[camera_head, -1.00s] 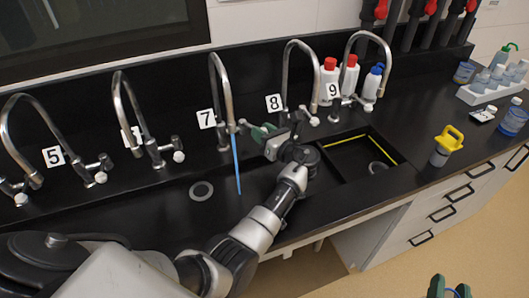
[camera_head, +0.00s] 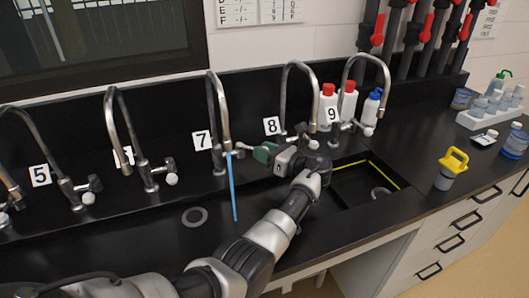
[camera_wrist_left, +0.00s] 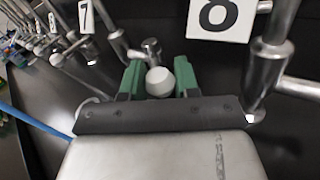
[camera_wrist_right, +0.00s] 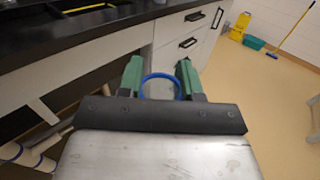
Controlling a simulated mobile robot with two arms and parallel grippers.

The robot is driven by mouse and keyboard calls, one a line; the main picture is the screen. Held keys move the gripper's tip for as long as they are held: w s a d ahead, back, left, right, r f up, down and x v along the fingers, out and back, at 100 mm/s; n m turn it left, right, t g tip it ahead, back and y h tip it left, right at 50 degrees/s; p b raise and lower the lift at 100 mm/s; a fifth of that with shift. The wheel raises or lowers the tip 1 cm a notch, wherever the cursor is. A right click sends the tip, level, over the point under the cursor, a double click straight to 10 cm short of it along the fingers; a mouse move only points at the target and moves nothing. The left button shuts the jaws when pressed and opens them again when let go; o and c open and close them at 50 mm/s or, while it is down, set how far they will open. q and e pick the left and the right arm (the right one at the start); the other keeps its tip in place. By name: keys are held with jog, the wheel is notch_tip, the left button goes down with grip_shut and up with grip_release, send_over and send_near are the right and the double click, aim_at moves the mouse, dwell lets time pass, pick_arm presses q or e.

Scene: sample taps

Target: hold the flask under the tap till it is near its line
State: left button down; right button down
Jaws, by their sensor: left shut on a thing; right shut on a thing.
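Tap 7 (camera_head: 223,115) stands at the back of the black counter, and a thin blue stream (camera_head: 233,190) runs down from its spout. My left gripper (camera_head: 252,153) is at the right of tap 7. In the left wrist view its green fingers (camera_wrist_left: 159,80) are shut on the tap's round white knob (camera_wrist_left: 158,83). In the right wrist view my right gripper (camera_wrist_right: 160,80) is shut on a blue-rimmed ring (camera_wrist_right: 161,76), which looks like the flask's rim. The rest of the flask and any line on it cannot be made out.
Other arched taps stand to both sides, including tap 8 (camera_head: 290,90). A sunken basin (camera_head: 345,185) lies at the right. A yellow-topped jar (camera_head: 449,170) and a bottle rack (camera_head: 490,118) stand on the right counter. Drawers (camera_head: 440,240) are below.

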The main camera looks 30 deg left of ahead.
pick_arm(q)
jog(key=c, duration=1.1)
grip_release()
jog(key=shift+r, duration=0.1)
jog(key=shift+o, duration=1.4)
jog(key=shift+a, duration=0.1)
pick_arm(e)
jog(key=shift+w+a, duration=0.1)
pick_arm(q)
jog(key=s+d+b, duration=0.1)
jog(key=d+b, duration=0.1)
jog(key=d, duration=1)
jog(key=shift+s, duration=0.15)
pick_arm(e)
notch_tip(320, 180, down, 2)
jog(key=shift+f, duration=0.1)
